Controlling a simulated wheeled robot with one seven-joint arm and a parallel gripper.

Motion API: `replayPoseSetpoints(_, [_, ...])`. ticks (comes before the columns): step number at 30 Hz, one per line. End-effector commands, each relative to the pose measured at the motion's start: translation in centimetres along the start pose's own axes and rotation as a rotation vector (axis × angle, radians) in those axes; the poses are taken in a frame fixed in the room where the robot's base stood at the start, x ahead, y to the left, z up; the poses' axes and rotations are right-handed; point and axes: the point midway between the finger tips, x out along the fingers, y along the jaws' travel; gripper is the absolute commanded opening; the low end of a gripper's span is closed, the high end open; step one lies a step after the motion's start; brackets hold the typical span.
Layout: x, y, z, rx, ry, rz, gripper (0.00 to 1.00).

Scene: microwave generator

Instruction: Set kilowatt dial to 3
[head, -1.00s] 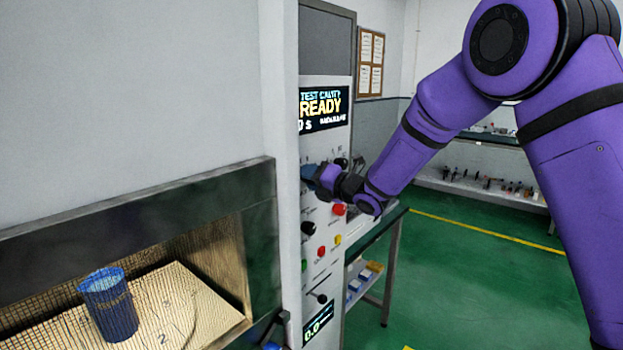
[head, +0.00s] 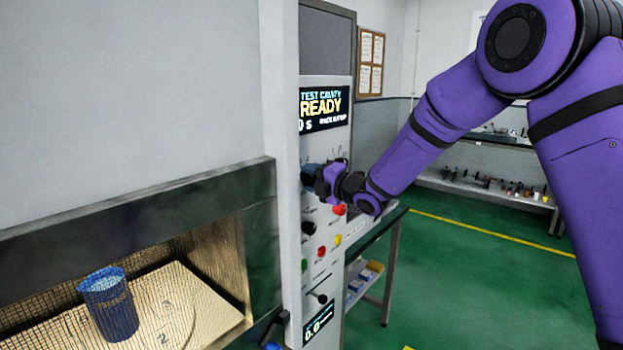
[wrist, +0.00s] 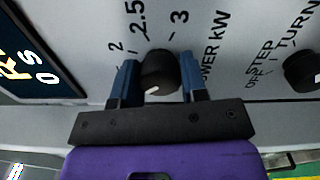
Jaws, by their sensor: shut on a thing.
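The kilowatt dial (wrist: 160,72) is a round black knob on a light panel, beside the lettering "POWER kW". The labels 2, 2.5 and 3 show around its far side in the wrist view. A white mark shows on the knob's near, lower-left side; I cannot tell which value it indicates. My gripper (wrist: 158,82) is shut on the dial, with one blue finger on each side. In the head view my gripper (head: 312,177) is at the upper part of the control panel (head: 345,95) and hides the dial.
A second black knob (wrist: 302,70), by "STEP" and "TURN", sits to the right in the wrist view. Below my gripper are a red button (head: 338,209) and other controls. A lit display (head: 324,108) reads "READY".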

Motion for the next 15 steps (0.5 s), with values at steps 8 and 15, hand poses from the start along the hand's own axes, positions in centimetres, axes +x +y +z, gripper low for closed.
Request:
replayPoseSetpoints(8, [-0.08,-0.11,0.13,0.264,-0.002,-0.001,0.16])
replayPoseSetpoints(15, [-0.08,-0.16,0.12,0.493,-0.003,-0.002,0.16])
